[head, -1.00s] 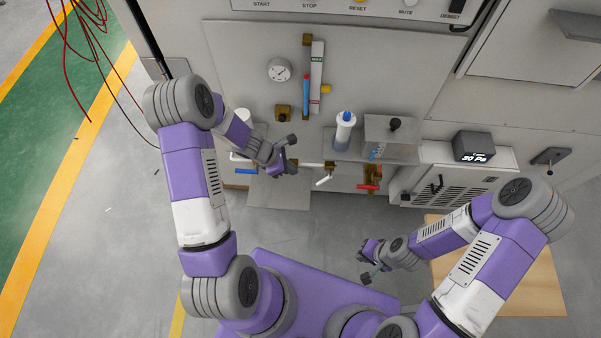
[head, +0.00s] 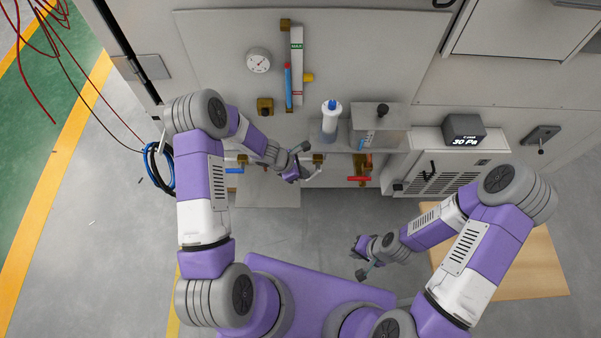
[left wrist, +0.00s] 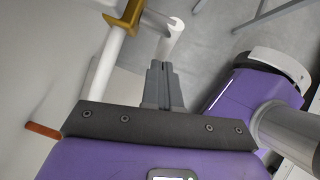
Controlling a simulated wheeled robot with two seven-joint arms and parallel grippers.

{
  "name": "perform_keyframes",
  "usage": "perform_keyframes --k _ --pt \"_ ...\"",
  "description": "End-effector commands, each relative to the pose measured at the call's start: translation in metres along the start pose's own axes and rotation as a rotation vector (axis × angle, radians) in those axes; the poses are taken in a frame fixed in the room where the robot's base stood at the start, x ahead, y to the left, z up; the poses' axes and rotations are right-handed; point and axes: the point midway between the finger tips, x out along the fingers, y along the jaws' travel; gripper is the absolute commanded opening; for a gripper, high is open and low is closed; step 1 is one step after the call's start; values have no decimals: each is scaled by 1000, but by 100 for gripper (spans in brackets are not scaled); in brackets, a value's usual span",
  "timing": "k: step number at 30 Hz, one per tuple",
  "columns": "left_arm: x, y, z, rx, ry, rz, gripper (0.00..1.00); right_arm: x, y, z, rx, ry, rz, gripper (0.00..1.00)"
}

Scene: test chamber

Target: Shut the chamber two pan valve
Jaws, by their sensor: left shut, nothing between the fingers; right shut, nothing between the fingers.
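A row of pan valves lies along the front under the panel. The valve with a white handle (head: 314,172) and brass body (head: 318,158) is in the middle; a blue handle (head: 234,171) is to its left and a red handle (head: 359,179) to its right. No readable label tells which is chamber two. My left gripper (head: 301,174) is shut and empty, close beside the white handle. In the left wrist view its shut fingers (left wrist: 162,84) point toward the white handle (left wrist: 171,38) near a brass body (left wrist: 128,17); contact is unclear. My right gripper (head: 360,262) is shut and empty, away from the valves.
A bottle with a blue cap (head: 331,120) and a clear box (head: 378,125) stand on the shelf above the valves. A pump unit with a display (head: 464,128) is at right. Coiled blue hoses (head: 158,165) hang at left. Floor before the valves is open.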

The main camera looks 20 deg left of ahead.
Motion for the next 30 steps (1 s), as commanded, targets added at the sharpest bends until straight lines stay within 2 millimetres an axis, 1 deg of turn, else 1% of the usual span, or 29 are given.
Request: perform_keyframes --k 30 --pt "5 0 -3 0 0 1 0 7 3 0 0 0 0 0"
